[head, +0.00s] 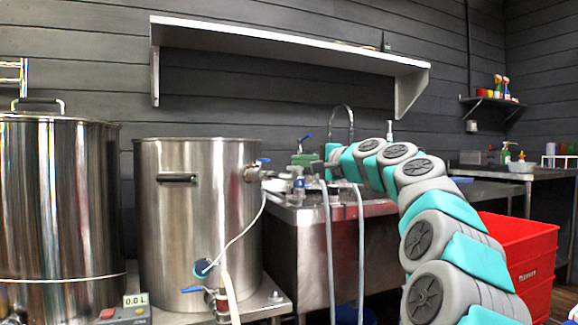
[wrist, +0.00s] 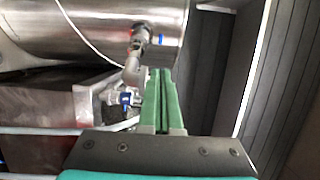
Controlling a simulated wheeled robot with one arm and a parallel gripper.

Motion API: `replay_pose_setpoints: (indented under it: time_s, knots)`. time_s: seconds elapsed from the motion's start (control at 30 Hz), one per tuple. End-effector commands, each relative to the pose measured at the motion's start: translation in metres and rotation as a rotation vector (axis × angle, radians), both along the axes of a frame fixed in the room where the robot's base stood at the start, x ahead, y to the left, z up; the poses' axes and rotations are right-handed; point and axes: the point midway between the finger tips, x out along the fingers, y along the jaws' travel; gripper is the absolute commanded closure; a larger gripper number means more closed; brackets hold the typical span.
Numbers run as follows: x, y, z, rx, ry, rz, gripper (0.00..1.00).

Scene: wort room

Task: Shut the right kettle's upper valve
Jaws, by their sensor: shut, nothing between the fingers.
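The right kettle (head: 195,225) is a tall open steel pot. Its upper valve (head: 252,173) sticks out on the right side near the rim, with a short blue lever (head: 263,160) on top. The valve also shows in the wrist view (wrist: 139,38), turned sideways, with the blue lever (wrist: 157,40) beyond my fingertips. My gripper (head: 318,166) is to the right of the valve, apart from it, over the sink area. In the wrist view its green fingers (wrist: 162,72) are together and empty, pointing toward the kettle wall.
The kettle's lower valve (head: 216,300) has hoses near it. A sink unit (head: 300,215) with a tap (head: 350,115) and pale hoses stands right of the kettle. A shelf (head: 290,40) runs above. A taller left kettle (head: 60,200) and a red crate (head: 520,245) flank the scene.

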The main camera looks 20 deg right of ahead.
Motion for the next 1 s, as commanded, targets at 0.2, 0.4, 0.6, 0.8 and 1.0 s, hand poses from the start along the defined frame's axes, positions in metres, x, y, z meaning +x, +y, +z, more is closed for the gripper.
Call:
replay_pose_setpoints:
  time_s: [0.2, 0.4, 0.6, 0.8, 1.0]
  knots:
    - [0.026, 0.009, -0.002, -0.004, 0.003, 0.000, 1.00]
    - [0.050, 0.017, -0.001, -0.006, 0.002, 0.000, 1.00]
    - [0.071, 0.023, -0.001, -0.004, 0.002, -0.001, 1.00]
    - [0.085, 0.028, -0.001, -0.003, 0.002, 0.000, 1.00]
    - [0.089, 0.030, -0.001, -0.003, 0.001, 0.001, 1.00]
